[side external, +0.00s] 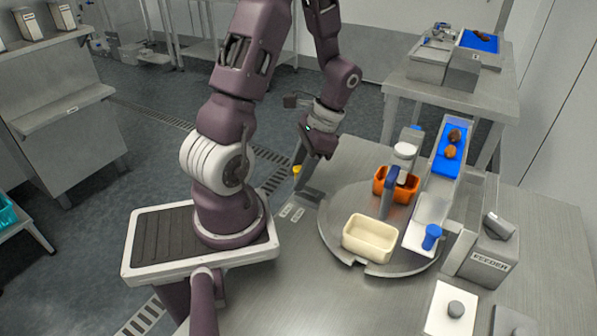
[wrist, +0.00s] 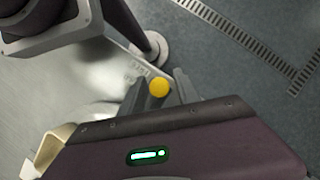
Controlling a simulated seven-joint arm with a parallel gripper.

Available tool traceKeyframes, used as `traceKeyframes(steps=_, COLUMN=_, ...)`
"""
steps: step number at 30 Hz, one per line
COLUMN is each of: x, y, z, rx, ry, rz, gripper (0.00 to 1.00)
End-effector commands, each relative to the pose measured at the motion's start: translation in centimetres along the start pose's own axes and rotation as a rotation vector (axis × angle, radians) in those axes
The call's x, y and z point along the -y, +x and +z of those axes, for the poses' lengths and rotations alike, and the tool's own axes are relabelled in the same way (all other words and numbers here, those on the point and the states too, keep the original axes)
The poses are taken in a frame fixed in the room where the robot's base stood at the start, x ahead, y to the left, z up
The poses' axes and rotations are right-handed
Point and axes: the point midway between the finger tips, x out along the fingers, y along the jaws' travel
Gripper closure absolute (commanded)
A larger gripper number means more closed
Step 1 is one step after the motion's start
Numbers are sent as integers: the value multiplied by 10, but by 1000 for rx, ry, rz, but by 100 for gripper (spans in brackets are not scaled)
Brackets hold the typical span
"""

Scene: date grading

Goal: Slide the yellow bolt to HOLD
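The yellow bolt's round knob (side external: 297,169) shows at the table's edge near my arm, at the tip of my gripper (side external: 300,158). In the wrist view the yellow knob (wrist: 159,87) appears between the two grey fingers of my gripper (wrist: 160,90). A narrow gap shows on each side of the knob, so the fingers look open around it and not closed on it. Small label plates (side external: 291,211) lie on the table just below the knob in the side view. Their lettering is too small to read, and the bolt's body is mostly hidden.
A round turntable (side external: 335,235) stands to the right with a cream bin (side external: 370,238) and an orange bin (side external: 381,188). A blue chute (side external: 446,170) carrying dates and a feeder box (side external: 478,256) stand beyond it.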

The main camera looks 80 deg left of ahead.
Motion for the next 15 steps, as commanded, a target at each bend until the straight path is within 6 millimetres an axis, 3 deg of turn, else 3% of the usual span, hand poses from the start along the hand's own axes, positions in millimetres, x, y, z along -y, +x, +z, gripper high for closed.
traceKeyframes(steps=2, x=0, y=0, z=0, rx=0, ry=0, rz=0, gripper=66)
traceKeyframes(steps=7, x=0, y=0, z=0, rx=0, ry=0, rz=0, gripper=99)
traceKeyframes(steps=15, x=0, y=-1, z=0, rx=-1, ry=0, rz=-1, gripper=100)
